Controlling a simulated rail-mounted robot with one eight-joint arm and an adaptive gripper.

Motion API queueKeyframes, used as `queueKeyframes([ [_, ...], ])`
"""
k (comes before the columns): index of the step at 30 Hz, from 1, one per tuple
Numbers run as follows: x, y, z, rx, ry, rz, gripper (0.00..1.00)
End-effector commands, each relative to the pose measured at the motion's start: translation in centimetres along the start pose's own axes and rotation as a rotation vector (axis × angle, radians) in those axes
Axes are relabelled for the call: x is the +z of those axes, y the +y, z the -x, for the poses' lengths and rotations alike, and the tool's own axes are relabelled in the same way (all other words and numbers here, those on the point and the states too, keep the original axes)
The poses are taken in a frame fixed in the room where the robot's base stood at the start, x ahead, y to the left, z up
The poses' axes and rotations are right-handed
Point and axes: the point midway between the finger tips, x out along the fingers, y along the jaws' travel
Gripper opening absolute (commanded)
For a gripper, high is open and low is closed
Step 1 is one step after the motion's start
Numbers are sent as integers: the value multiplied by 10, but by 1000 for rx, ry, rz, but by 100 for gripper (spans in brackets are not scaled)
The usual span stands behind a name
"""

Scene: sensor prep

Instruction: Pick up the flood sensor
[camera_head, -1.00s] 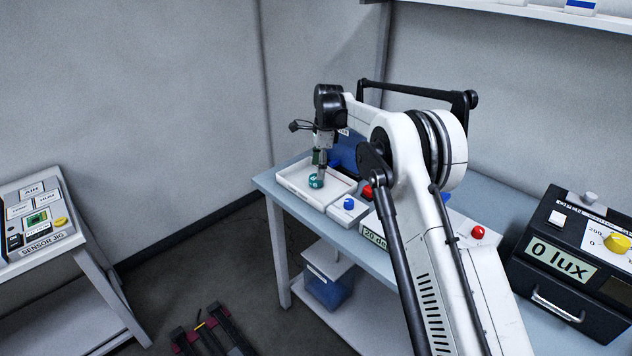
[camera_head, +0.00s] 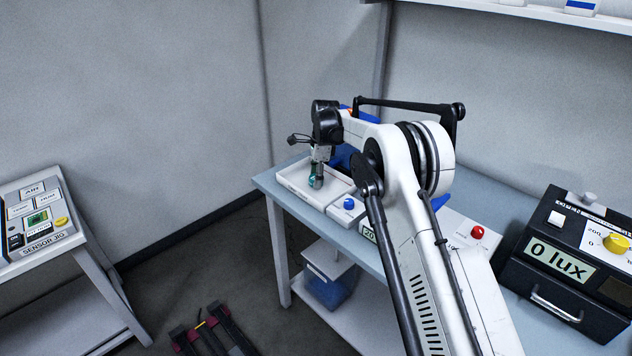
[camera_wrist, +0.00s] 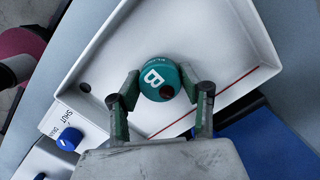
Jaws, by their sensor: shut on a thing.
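The flood sensor is a round teal puck (camera_wrist: 160,79) with a white letter B and a dark spot on its top. It also shows in the head view (camera_head: 314,181), over the white tray (camera_head: 289,178). My gripper (camera_wrist: 161,89) has one finger on each side of the puck and is shut on it. In the head view my gripper (camera_head: 317,172) points straight down at the tray. I cannot tell whether the puck still touches the tray floor. The tray has a red line and a dark hole, seen in the wrist view.
A panel with a blue knob (camera_head: 349,203) adjoins the tray's right side. A red button (camera_head: 477,232) is farther right on the bench. A black lux box (camera_head: 566,262) stands at the right. A sensor jig (camera_head: 40,222) sits on the left table.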

Motion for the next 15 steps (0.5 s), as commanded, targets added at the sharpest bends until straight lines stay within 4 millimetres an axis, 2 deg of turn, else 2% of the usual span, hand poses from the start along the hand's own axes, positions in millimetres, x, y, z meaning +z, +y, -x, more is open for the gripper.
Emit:
queueKeyframes([
  [10, 0, 0, 4, 0, 0, 0, 6],
  [15, 2, 0, 21, 0, 0, 0, 6],
])
